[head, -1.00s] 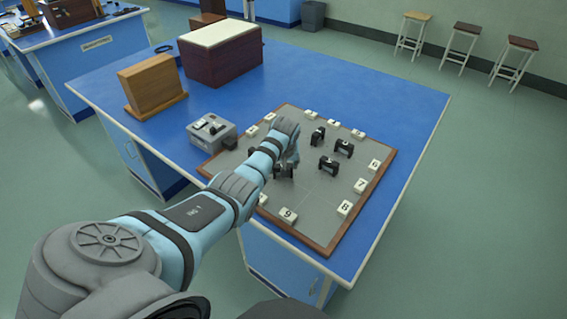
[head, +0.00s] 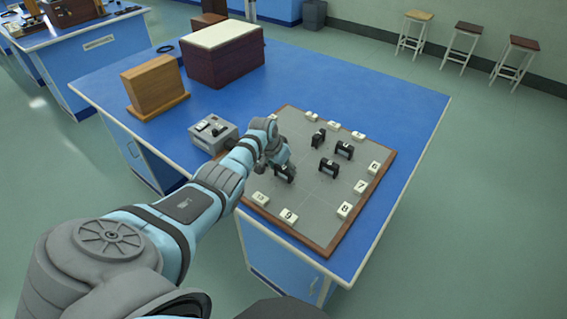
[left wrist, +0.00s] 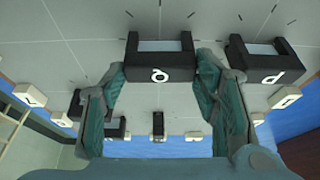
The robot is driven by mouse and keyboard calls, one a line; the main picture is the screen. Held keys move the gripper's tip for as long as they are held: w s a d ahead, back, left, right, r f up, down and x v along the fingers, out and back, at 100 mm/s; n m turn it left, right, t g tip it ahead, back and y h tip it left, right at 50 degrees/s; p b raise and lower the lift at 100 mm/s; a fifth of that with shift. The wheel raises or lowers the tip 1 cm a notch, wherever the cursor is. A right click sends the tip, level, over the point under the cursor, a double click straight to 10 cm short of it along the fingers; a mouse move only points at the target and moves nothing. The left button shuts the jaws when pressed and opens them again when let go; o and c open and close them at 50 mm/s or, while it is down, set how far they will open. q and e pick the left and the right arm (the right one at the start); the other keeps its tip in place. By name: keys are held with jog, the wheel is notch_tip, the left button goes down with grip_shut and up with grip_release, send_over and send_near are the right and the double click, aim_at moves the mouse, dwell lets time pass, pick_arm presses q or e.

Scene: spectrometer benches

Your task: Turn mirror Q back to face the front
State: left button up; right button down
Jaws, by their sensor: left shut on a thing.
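Mirror Q (left wrist: 158,72) is a black block with a pale recess and a white letter, upside down in the left wrist view. My left gripper (left wrist: 160,88) has its two fingers at either side of it, shut on it. In the head view, mirror Q (head: 285,173) stands on the board, partly hidden by my left gripper (head: 279,162). My right gripper is not in view.
The grey board (head: 316,205) has a wooden rim and numbered tiles (head: 345,209) along its edges. Several other black mirrors (head: 329,166) stand on it beyond the gripper. A grey box (head: 213,133) is beside the board. Blue tabletop (head: 400,115) is clear to the right.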

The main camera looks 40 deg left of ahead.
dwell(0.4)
pick_arm(q)
jog(key=o, duration=1.2)
jog(key=shift+c, duration=0.2)
jog(key=v, duration=1.2)
jog(key=shift+w+a, duration=0.1)
